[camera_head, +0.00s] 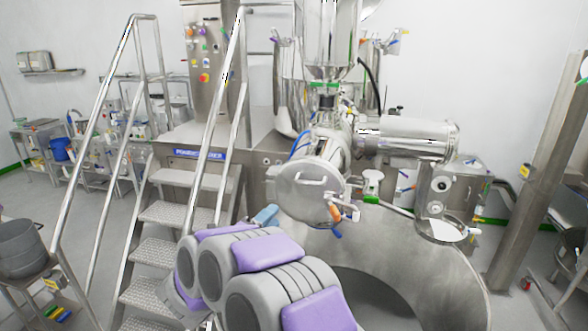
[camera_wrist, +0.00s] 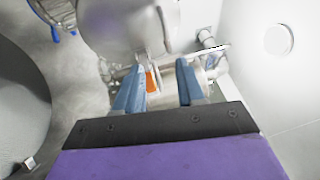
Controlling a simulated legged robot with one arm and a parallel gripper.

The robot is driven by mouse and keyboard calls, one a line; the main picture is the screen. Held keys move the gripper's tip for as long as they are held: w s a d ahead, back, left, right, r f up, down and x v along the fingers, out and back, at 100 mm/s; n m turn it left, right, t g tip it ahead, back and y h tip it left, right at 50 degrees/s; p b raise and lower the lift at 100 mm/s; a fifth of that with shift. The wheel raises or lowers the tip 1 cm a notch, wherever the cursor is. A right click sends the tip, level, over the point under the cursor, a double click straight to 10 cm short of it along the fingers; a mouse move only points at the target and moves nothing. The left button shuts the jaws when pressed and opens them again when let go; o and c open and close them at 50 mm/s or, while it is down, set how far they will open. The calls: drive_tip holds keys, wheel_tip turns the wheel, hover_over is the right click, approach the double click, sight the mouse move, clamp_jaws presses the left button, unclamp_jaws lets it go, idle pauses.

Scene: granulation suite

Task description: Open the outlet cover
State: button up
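The outlet cover (camera_head: 310,191) is a round steel disc with a small bar handle, on the front of the machine's outlet in the head view. It looks closed. An orange-gripped latch lever (camera_head: 335,213) is at its right edge. My gripper (camera_head: 265,216) is left of and below the cover, its blue fingers partly hidden by my arm. In the wrist view my gripper (camera_wrist: 157,82) is open, with the orange lever grip (camera_wrist: 152,78) showing between the fingers, apparently beyond them. A rounded steel surface, probably the cover (camera_wrist: 125,25), fills the upper middle.
Steel steps with handrails (camera_head: 160,215) stand left of my arm. A steel post (camera_head: 540,150) stands at right. A grey bucket (camera_head: 20,248) is at far left.

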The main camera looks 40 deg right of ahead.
sight(309, 183)
drive_tip(key=shift+m+g+h, duration=0.3)
drive_tip(key=p+x, duration=0.1)
drive_tip(key=x, duration=0.4)
drive_tip(key=p+x, duration=0.1)
drive_tip(key=x, duration=0.5)
drive_tip(key=p+x, duration=0.1)
drive_tip(key=x, duration=0.4)
drive_tip(key=shift+s+d+r, duration=0.2)
drive_tip(key=shift+d+r, duration=0.05)
drive_tip(key=shift+r, duration=0.05)
drive_tip(key=shift+d+f, duration=0.1)
drive_tip(key=shift+d, duration=0.35)
drive_tip(key=shift+c, duration=0.6)
drive_tip(key=shift+d, duration=0.25)
drive_tip(key=shift+c, duration=1.4)
drive_tip(key=shift+a, duration=0.2)
drive_tip(key=c, duration=0.3)
drive_tip(key=shift+a, duration=0.15)
clamp_jaws()
